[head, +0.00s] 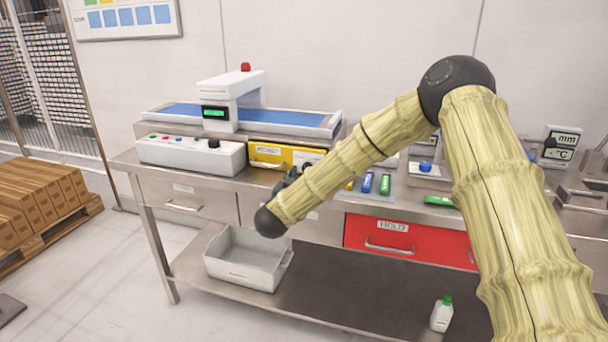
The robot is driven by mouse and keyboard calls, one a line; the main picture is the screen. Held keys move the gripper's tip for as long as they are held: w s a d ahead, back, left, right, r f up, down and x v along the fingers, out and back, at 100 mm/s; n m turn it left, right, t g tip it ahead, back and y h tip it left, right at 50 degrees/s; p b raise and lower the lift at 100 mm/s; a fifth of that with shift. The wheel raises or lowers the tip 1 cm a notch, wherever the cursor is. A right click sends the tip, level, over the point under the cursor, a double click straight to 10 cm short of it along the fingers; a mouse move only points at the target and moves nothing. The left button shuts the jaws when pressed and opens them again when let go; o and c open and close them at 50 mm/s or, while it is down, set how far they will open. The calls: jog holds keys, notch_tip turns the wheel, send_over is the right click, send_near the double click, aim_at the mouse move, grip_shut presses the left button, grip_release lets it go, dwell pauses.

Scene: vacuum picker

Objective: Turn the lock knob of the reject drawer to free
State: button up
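A yellow drawer front (285,152) with a white label and a metal handle sits under the conveyor machine in the head view. Its label is too small to read, so I cannot confirm it is the reject drawer. A small dark shape, possibly its lock knob (307,165), shows at its right part, close to my arm; its turn position cannot be made out. My gripper (289,180) is mostly hidden behind my own forearm and wrist. Only a dark bit of it shows, just below the yellow front. I cannot tell its opening or whether it touches anything.
A conveyor machine (232,100) and a control box (190,152) with buttons stand on the steel bench. A red HOLD drawer (408,240) is below at right. Blue and green pieces lie nearby. A grey bin (243,270) and a bottle (441,314) stand on the lower shelf.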

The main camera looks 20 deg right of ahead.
jog(key=v, duration=0.7)
jog(key=shift+s+a+f, duration=0.1)
jog(key=shift+s, duration=0.05)
